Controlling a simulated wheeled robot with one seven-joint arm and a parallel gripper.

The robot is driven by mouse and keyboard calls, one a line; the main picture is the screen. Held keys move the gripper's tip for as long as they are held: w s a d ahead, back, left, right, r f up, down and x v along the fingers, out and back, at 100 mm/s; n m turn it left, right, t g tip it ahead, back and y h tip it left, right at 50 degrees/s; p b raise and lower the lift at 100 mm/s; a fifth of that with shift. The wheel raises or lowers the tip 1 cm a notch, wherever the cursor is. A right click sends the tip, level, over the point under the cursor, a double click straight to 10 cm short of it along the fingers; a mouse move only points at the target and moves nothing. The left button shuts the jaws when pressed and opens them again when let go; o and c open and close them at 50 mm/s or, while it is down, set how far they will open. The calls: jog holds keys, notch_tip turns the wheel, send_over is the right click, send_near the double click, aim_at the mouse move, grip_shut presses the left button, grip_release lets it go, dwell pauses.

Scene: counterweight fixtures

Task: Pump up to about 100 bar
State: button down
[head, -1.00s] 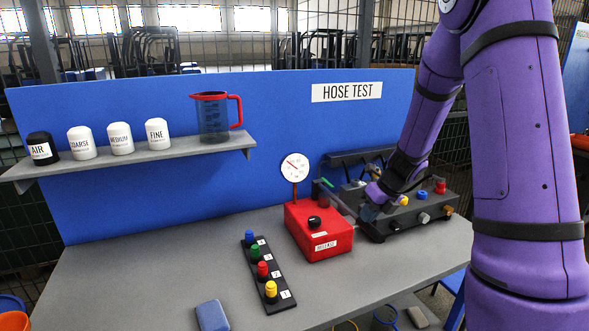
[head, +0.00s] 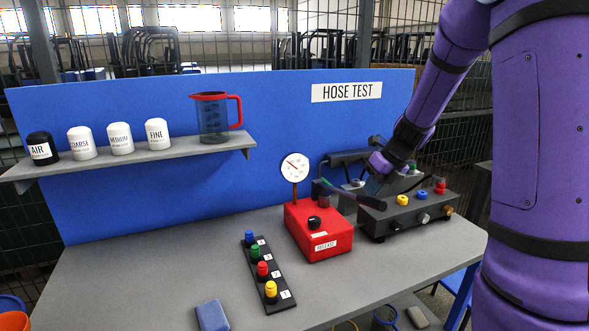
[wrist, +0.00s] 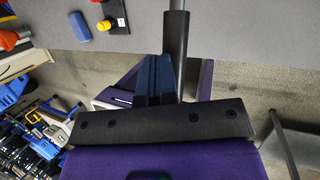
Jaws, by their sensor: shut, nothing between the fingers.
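The red pump box (head: 318,238) stands on the table with a black knob (head: 314,222) on top and a RELEASE label on its front. Its round white gauge (head: 295,167) stands on a red stem; the needle leans to the upper left, its figures too small to read. The pump lever, with a black grip (head: 371,202), slopes down to the right from the pump. The grip (wrist: 177,45) also shows in the wrist view. My gripper (head: 374,186) is shut and empty beside the lever grip; its dark fingers (wrist: 154,78) are close to it. I cannot tell whether they touch.
A dark box (head: 410,215) with coloured knobs stands right of the pump. A black strip (head: 284,297) with several coloured plugs lies left of it. A blue block (head: 212,315) lies at the front. The shelf (head: 180,150) holds a jug and several labelled caps.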

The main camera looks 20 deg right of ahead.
jog(key=shift+f, duration=3.55)
notch_tip(320, 180, up, 7)
jog(key=shift+r, duration=0.1)
